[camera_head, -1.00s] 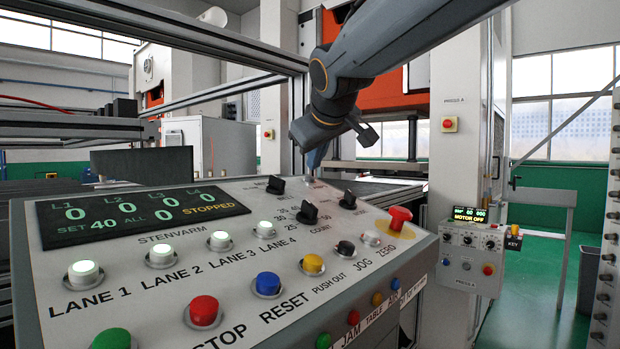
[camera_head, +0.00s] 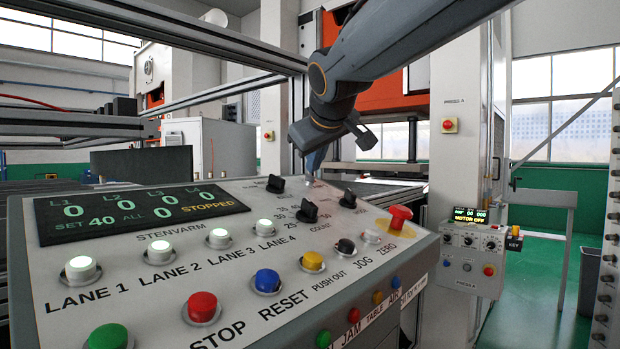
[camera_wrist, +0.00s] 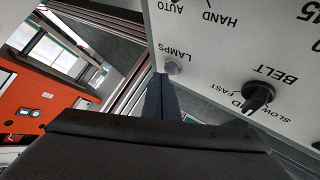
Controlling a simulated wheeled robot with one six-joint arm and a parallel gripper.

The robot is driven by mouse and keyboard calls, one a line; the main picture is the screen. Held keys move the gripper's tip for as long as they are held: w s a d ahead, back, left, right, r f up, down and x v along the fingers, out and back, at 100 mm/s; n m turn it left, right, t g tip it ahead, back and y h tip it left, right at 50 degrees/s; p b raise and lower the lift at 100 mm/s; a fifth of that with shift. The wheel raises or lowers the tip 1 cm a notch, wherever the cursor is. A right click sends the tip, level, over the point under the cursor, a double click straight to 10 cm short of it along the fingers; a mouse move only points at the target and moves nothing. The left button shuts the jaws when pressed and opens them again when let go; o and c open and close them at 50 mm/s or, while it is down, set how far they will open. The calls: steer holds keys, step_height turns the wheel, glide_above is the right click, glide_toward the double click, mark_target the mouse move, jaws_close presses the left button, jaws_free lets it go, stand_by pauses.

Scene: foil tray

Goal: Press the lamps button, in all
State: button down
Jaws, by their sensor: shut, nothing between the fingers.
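The lamps button (camera_wrist: 172,68) is a small pale grey round cap next to the word LAMPS, near the panel's edge in the wrist view. In the head view it is a tiny spot (camera_head: 308,179) at the panel's far edge, partly behind my fingertips. My gripper (camera_head: 313,165) is shut and empty, pointing down at that far edge. In the wrist view its fingertips (camera_wrist: 165,78) end right at the button and overlap its lower side. I cannot tell whether they touch it. The sloping control panel (camera_head: 120,215) fills the head view's lower left.
A black belt knob (camera_wrist: 258,95) stands close to my fingers. More selector knobs (camera_head: 308,211), a red mushroom button (camera_head: 399,216), lit lane buttons (camera_head: 81,268) and coloured buttons (camera_head: 202,306) stand on the panel. A metal frame post (camera_head: 298,115) rises just beyond it.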

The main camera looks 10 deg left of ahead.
steer(key=shift+a+f+b, duration=0.15)
steer(key=shift+f+b, duration=0.25)
steer(key=shift+f, duration=0.1)
stand_by(0.5)
steer(key=shift+r, duration=0.1)
steer(key=shift+d+r+p, duration=0.25)
steer(key=shift+r+p, duration=0.5)
steer(key=shift+r, duration=0.05)
steer(key=shift+r, duration=0.1)
steer(key=shift+s+d+r+p, duration=0.15)
steer(key=shift+d+r+p, duration=0.05)
steer(key=shift+r+p, duration=0.55)
steer(key=shift+s+d+r+p, duration=0.1)
steer(key=shift+d+r+p, duration=0.15)
steer(key=shift+r+p, duration=0.45)
steer(key=shift+s+d+r+p, duration=0.2)
steer(key=shift+r+p, duration=0.4)
steer(key=shift+r, duration=0.25)
